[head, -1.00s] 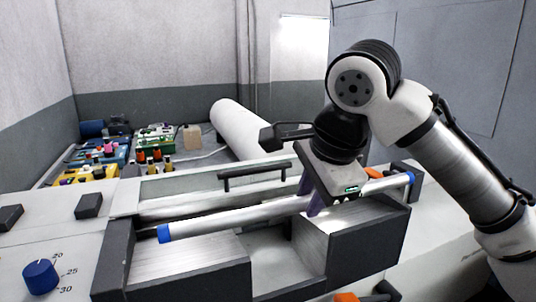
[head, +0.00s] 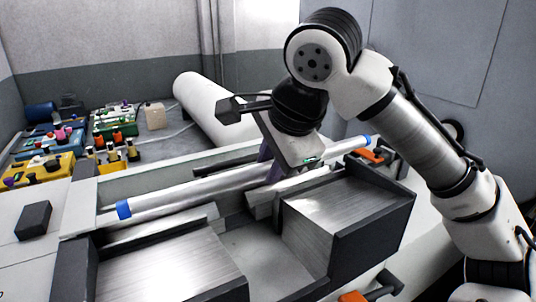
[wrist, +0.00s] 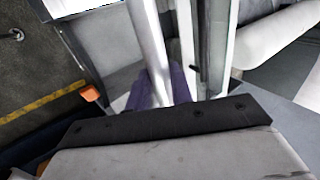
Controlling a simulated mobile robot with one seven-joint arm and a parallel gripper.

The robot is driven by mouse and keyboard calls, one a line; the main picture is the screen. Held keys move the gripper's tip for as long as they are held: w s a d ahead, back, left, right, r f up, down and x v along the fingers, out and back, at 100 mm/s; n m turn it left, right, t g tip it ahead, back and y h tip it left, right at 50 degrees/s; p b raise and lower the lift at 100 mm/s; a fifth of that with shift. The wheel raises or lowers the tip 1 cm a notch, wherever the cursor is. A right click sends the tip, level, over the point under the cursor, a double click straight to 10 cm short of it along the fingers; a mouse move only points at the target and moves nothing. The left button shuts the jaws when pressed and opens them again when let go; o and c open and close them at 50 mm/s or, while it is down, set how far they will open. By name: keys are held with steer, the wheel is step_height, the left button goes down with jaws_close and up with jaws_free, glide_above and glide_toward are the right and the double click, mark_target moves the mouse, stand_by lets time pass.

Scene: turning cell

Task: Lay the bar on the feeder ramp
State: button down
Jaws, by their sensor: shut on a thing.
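The bar (head: 190,190) is a long silver rod with blue ends, lying slantwise across the head view. My gripper (head: 270,172) is shut on it, right of its middle. In the wrist view the bar (wrist: 149,45) runs up between the purple fingers (wrist: 160,90). The feeder ramp has two sloped metal plates with dark walls, a left one (head: 160,265) and a right one (head: 345,205). The bar shows along the ramp's back edge; I cannot tell whether it touches there. My gripper hides a short stretch of it.
A dark handle bar (head: 225,163) is just behind the bar. A white roll (head: 215,110) and coloured bins (head: 40,172) with small parts stand at the back left. An orange-tipped lever (head: 355,297) sticks out at the front. The gap between the two plates is empty.

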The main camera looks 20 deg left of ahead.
step_height(320, 180, down, 10)
steer(key=b, duration=0.6)
steer(key=shift+r, duration=0.15)
stand_by(0.3)
steer(key=shift+c, duration=1.8)
jaws_free()
steer(key=p+v, duration=0.6)
steer(key=v, duration=0.3)
steer(key=shift+s, duration=0.15)
stand_by(0.3)
